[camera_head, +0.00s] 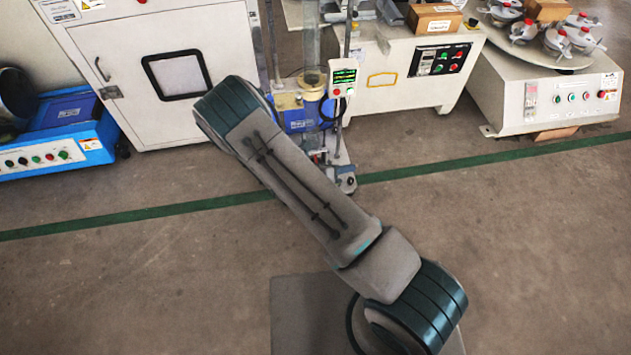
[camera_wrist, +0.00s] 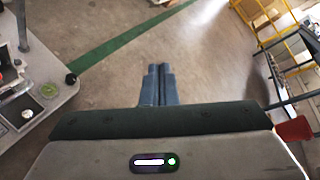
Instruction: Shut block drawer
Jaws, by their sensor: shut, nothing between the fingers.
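My gripper (camera_wrist: 159,84) shows in the wrist view with its two fingers together, empty, above bare floor. In the head view my arm reaches up and left across the picture, and my gripper cannot be made out there. I cannot identify a block drawer in either view. In the head view a white cabinet (camera_head: 150,75) with a dark-framed window stands at the upper left, with its door closed.
A blue machine (camera_head: 60,130) stands at the far left. White machines with control panels (camera_head: 420,70) (camera_head: 560,95) line the back. The floor (camera_head: 150,270) is clear.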

